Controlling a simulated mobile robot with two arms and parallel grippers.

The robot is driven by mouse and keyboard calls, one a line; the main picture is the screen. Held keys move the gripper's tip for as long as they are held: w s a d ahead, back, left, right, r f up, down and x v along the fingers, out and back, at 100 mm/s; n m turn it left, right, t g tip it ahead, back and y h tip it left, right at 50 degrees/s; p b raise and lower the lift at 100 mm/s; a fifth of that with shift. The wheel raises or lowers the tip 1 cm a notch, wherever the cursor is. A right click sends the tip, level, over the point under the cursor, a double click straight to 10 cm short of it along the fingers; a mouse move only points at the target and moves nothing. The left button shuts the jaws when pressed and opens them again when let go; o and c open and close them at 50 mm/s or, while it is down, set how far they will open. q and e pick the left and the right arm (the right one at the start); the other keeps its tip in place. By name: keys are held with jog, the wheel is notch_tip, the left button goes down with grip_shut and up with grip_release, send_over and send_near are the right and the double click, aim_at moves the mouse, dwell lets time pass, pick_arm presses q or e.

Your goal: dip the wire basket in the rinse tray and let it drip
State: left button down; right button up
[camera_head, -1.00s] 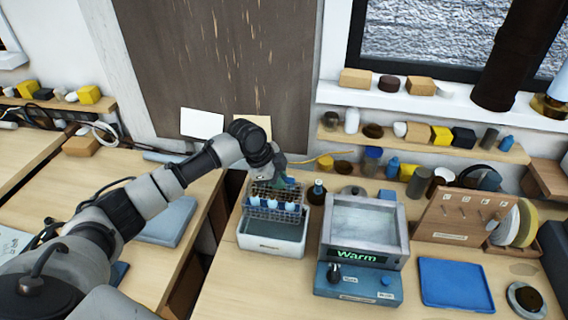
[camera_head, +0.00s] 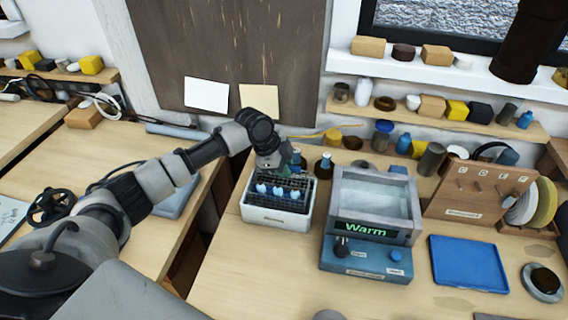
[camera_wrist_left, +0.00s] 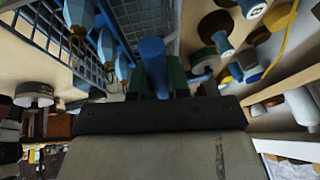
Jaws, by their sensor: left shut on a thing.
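The wire basket (camera_head: 265,184) is dark mesh and carries several light blue pieces (camera_head: 278,190). It sits low inside a white tray (camera_head: 276,217), its rim near the tray's top edge. I cannot tell whether it touches the bottom, and liquid in the tray is hidden. The tray's front label is too small to read. My left gripper (camera_head: 291,163) is at the basket's back right, shut on its blue handle (camera_wrist_left: 154,66). In the left wrist view the mesh (camera_wrist_left: 38,28) and blue pieces (camera_wrist_left: 78,14) lie to the left. My right gripper is out of view.
A grey bath (camera_head: 372,205) with clear liquid and a "Warm" display stands right of the white tray. A blue tray (camera_head: 469,264) and a wooden peg rack (camera_head: 477,190) are further right. Small bottles (camera_head: 325,164) stand behind.

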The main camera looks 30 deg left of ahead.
pick_arm(q)
jog(key=shift+f+b, duration=1.4)
jog(key=shift+f, duration=1.45)
jog(key=shift+r+p, duration=3.85)
jog(key=shift+r, duration=0.45)
notch_tip(320, 180, up, 4)
jog(key=p, duration=0.4)
send_over(287, 184)
jog(key=shift+s+a, duration=0.25)
jog(key=shift+a, duration=0.05)
